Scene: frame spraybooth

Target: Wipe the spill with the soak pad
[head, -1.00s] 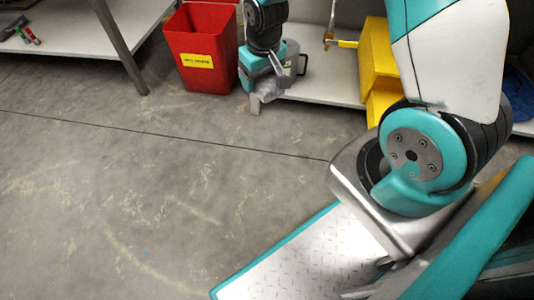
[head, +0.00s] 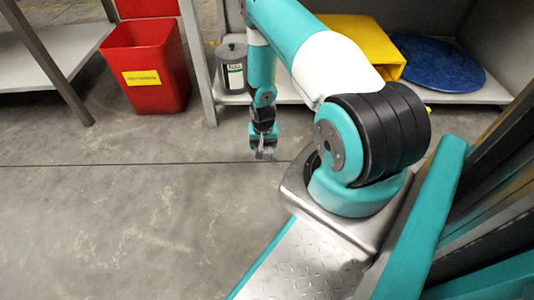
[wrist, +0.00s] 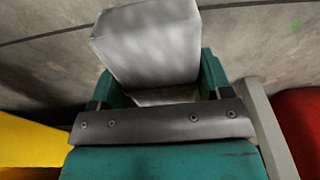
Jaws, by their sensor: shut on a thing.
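My gripper (head: 263,148) hangs over the bare floor in front of the low shelf, pointing down. It is shut on a grey soak pad (wrist: 150,45), which fills the upper middle of the wrist view between the teal fingers. The pad looks like a pale grey block, slightly tilted in that view. In the head view only a small grey bit of it shows below the fingers. I cannot tell whether it touches the floor. I cannot make out a clear spill in either view; the floor shows only pale scuffs.
A red bin (head: 150,72) with a yellow label stands behind left. A grey labelled can (head: 231,70), a yellow box (head: 365,45) and a blue round lid (head: 437,65) are on the low shelf (head: 470,97). The floor (head: 130,200) at left is clear.

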